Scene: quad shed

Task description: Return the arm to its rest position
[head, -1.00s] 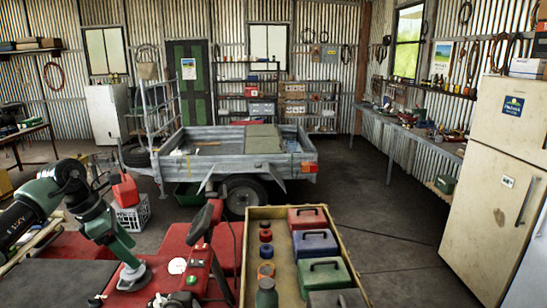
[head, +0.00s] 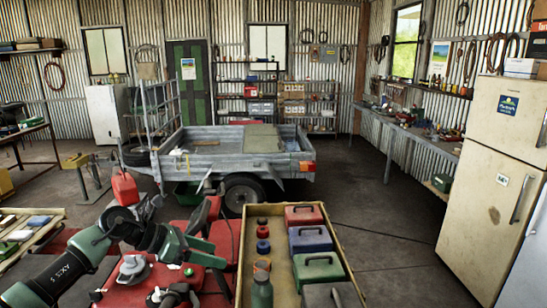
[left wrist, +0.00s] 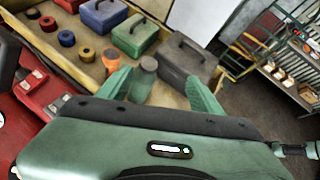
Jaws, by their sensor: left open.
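My left arm comes in from the left in the head view and bends at a dark joint. My left gripper (head: 212,256) is over the red surface, left of a wooden tray (head: 345,262). In the left wrist view its two green fingers (left wrist: 158,78) are spread apart, with nothing visibly held. A dark green bottle (head: 262,291) stands in the tray; it shows beyond and between the fingers in the left wrist view (left wrist: 144,78). I cannot tell the exact gap to it. My right gripper is not in view.
The tray holds a red case (head: 304,215), a blue case (head: 310,238), a green case (head: 319,270), a dark case and several small round items. A grey trailer (head: 215,160) stands behind.

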